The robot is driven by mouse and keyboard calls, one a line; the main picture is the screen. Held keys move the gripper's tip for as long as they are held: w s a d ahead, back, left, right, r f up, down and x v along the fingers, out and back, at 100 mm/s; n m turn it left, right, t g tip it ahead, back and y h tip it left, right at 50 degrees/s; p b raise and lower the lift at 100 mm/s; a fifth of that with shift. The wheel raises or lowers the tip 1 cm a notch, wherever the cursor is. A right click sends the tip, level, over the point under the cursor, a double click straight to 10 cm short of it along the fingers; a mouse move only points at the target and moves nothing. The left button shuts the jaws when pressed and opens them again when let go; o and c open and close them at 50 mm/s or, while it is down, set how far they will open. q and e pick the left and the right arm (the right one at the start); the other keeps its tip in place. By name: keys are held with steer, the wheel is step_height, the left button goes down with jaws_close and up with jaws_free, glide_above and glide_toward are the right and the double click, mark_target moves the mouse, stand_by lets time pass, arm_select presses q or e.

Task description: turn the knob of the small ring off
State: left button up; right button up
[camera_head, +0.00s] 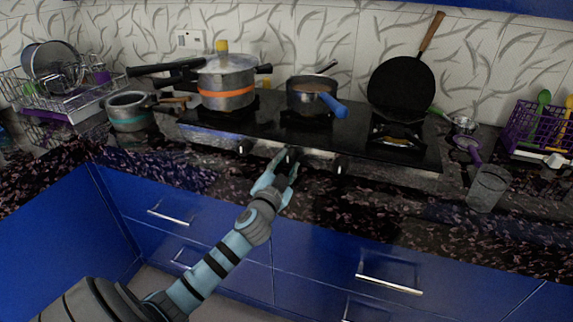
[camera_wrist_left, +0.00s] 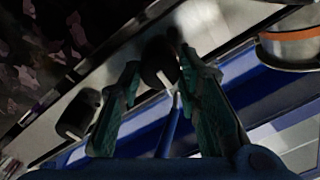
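The stove's front panel carries several dark knobs in the head view: a left knob (camera_head: 243,147), a middle knob (camera_head: 292,154) and a right knob (camera_head: 340,168). My left gripper (camera_head: 282,164) is at the middle knob. In the left wrist view its two fingers (camera_wrist_left: 160,68) stand on either side of a black knob (camera_wrist_left: 159,62), with only narrow gaps; firm contact does not show. Another knob (camera_wrist_left: 78,113) lies to the left there. I cannot tell from markings which knob serves the small ring. My right gripper is not in view.
On the black stove (camera_head: 265,125) stand a pot with an orange band (camera_head: 226,92), a small saucepan (camera_head: 308,100) and an upright black pan (camera_head: 402,85). A glass (camera_head: 487,188) stands on the counter at right. Blue drawers with metal handles (camera_head: 390,284) lie below.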

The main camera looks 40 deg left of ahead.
arm_select(q)
steer(key=o, duration=0.4)
steer(key=v, duration=1.2)
